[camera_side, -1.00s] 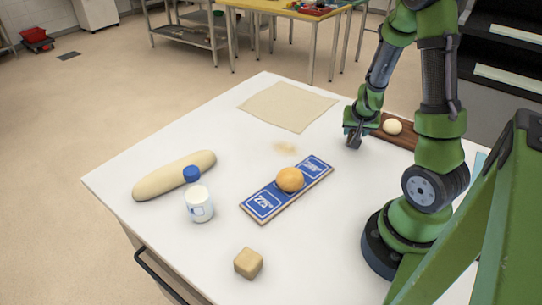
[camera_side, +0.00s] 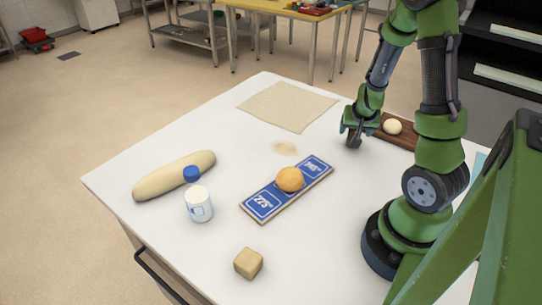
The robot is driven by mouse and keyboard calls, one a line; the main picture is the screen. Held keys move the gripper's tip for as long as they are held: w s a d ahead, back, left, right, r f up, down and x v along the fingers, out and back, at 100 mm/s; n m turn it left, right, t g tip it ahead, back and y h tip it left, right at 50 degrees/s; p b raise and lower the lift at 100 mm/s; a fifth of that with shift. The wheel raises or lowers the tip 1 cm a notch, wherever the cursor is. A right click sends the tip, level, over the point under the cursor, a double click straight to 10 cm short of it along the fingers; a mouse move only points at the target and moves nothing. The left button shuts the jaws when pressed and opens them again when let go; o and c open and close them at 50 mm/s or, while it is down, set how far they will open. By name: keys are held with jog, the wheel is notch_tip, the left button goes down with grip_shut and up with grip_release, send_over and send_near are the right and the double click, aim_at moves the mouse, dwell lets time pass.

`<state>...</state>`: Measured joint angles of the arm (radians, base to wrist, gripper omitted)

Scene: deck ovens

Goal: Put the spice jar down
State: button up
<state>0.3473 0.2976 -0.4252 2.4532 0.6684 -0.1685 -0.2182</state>
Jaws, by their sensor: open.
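The spice jar (camera_side: 199,204) is white with a pale blue label and stands upright on the white table, in front of the long dough roll. A blue cap (camera_side: 191,174) shows just behind the jar's top; I cannot tell whether it is on the jar or apart from it. My gripper (camera_side: 354,141) is open, low over the table at the back right, beside the dark wooden board. It is far from the jar, and I see nothing held in it.
A long pale dough roll (camera_side: 174,175) lies at left. A blue printed board (camera_side: 263,203) bears an orange-brown bun (camera_side: 290,179). A tan cube (camera_side: 248,263) sits in front. A beige sheet (camera_side: 287,106) lies at the back. A wooden board (camera_side: 397,137) holds a pale ball (camera_side: 392,127).

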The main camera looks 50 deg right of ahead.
jog(key=shift+v, duration=1.8)
jog(key=shift+r, duration=0.1)
